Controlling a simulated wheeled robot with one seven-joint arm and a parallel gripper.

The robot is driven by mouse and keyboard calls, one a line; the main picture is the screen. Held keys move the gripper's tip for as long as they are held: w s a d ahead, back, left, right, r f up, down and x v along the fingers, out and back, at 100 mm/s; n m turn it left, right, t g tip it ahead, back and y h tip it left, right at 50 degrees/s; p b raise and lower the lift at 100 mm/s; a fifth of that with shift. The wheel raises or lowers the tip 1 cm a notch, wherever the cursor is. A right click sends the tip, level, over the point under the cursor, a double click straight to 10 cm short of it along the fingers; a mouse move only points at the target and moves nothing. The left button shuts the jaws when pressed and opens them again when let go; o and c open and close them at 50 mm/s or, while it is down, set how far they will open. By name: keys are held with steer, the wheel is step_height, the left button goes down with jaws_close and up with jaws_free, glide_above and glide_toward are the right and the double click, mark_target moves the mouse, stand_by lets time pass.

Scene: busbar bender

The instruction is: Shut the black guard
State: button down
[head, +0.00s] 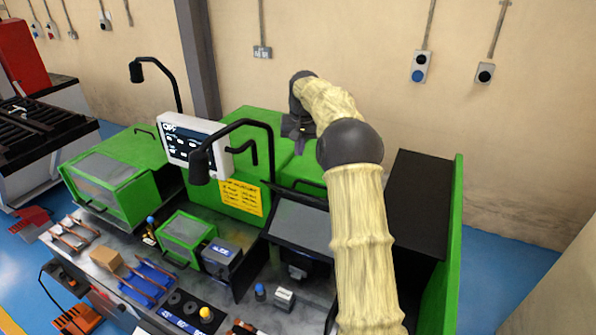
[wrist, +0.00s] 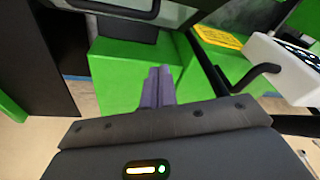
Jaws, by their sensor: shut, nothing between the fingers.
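The black guard (head: 300,228) is a dark frame with a grey see-through panel, at the middle right of the green machine in the head view. It stands tilted up, with the bay and a small dark mechanism showing below it. A dark bar handle shows near its upper edge. In the wrist view part of the guard's frame and handle (wrist: 120,8) shows at the top edge, cut off. My gripper (head: 298,138) is above the green housing behind the guard, apart from it. Its fingers (wrist: 158,86) are shut together and empty.
Green housing (head: 245,160) lies below. Smaller green guards (head: 186,238) are at the left. A black cabinet top (head: 420,190) is at the right.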

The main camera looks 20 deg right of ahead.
steer(key=shift+s+a+f+p, duration=0.3)
steer(key=shift+f+p, duration=0.35)
steer(key=shift+f, duration=0.5)
steer(key=shift+s+a+f+p, duration=0.1)
steer(key=shift+s+f+p, duration=0.5)
steer(key=shift+f, duration=0.55)
steer(key=shift+s+a+f+p, duration=0.2)
steer(key=shift+f+p, duration=0.55)
steer(key=shift+f, duration=0.4)
steer(key=shift+w, duration=0.1)
